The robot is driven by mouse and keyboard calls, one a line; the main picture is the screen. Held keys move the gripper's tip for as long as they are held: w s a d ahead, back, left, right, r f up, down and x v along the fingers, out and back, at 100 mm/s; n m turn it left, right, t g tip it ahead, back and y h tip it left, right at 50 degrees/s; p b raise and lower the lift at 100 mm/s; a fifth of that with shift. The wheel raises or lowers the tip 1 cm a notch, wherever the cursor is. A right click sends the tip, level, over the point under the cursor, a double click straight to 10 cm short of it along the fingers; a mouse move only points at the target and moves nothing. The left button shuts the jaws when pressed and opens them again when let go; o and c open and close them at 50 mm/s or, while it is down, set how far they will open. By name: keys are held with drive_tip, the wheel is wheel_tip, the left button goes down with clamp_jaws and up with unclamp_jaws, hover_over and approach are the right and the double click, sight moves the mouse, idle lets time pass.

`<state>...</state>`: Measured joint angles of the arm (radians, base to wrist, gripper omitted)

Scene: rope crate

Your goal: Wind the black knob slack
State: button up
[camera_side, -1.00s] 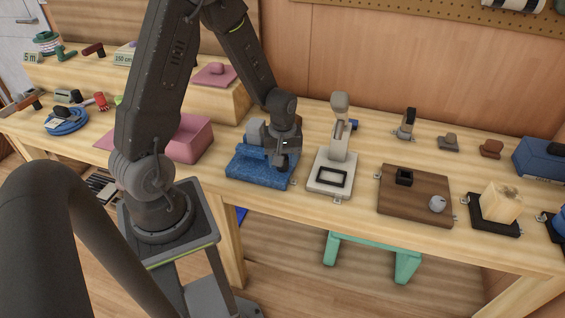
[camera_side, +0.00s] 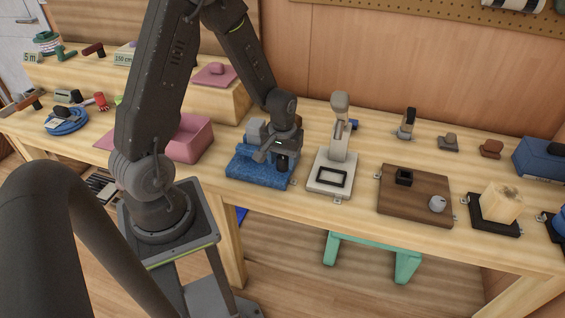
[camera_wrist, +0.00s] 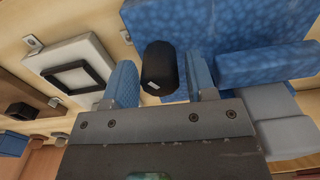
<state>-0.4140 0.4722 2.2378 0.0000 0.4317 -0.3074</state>
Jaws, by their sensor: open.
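The black knob (camera_wrist: 158,66) is an upright rounded cylinder with a small pale mark on its near side. It stands on a mottled blue base (camera_wrist: 195,25), which also shows on the bench in the side view (camera_side: 250,172). My gripper (camera_wrist: 163,80) is open, with one blue-padded finger on each side of the knob.
A pale stand with a black square frame (camera_side: 331,178) is just right of the blue base. A brown board (camera_side: 420,208) lies farther right. A pink box (camera_side: 190,140) stands to the left. Grey blocks (camera_wrist: 280,118) sit close to my gripper in the wrist view.

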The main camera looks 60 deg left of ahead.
drive_tip(key=n, duration=0.5)
idle(0.4)
drive_tip(key=c, duration=0.9)
drive_tip(key=n, duration=0.4)
drive_tip(key=shift+n, duration=0.4)
drive_tip(key=n, duration=0.3)
drive_tip(key=shift+n, duration=0.3)
drive_tip(key=shift+n, duration=0.3)
drive_tip(key=n, duration=0.4)
drive_tip(key=o, duration=0.9)
